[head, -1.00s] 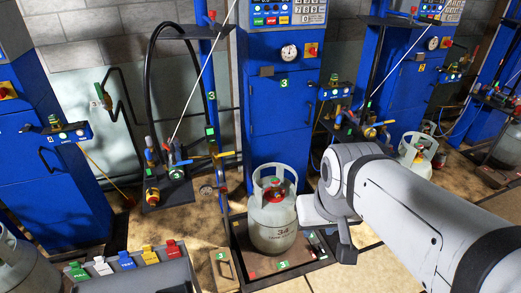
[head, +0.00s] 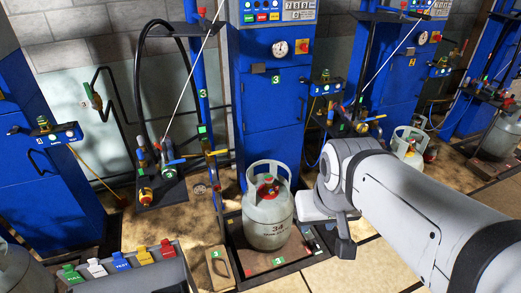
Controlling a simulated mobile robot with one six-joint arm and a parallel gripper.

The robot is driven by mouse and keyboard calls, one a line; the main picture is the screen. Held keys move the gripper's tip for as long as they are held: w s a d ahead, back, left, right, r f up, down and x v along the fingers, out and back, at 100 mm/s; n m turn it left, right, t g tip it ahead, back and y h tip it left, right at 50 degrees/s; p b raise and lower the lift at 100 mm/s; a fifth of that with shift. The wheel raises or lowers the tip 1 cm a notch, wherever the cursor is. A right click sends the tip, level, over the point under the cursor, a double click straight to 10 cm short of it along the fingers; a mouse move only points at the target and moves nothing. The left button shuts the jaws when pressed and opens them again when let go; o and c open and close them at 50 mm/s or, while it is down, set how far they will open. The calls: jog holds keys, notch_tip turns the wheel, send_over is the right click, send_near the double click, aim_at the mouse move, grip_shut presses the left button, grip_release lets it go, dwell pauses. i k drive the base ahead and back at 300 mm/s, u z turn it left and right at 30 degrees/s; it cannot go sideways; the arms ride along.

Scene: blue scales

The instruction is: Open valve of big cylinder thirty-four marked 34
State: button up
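The big grey cylinder marked 34 (head: 268,218) stands upright on the scale platform (head: 285,262) of station 3. Its valve (head: 268,189), with red parts, sits inside the collar at the top, partly hidden by the collar. Whether the valve is open or shut cannot be told. My white arm reaches in from the lower right. The end of my arm, where my gripper (head: 343,238) seems to be, is just right of the cylinder, apart from it in the picture. The fingers are not clearly seen, and nothing shows held.
A blue scale cabinet (head: 275,120) stands behind the cylinder. A stand with coloured valves and hoses (head: 160,180) is at left. A box of coloured tags (head: 125,270) is at front left. Another cylinder (head: 408,145) stands behind my arm at right.

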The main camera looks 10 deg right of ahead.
aim_at(268, 179)
jog(key=u, duration=0.2)
jog(key=i, duration=1.05)
jog(key=u, duration=0.25)
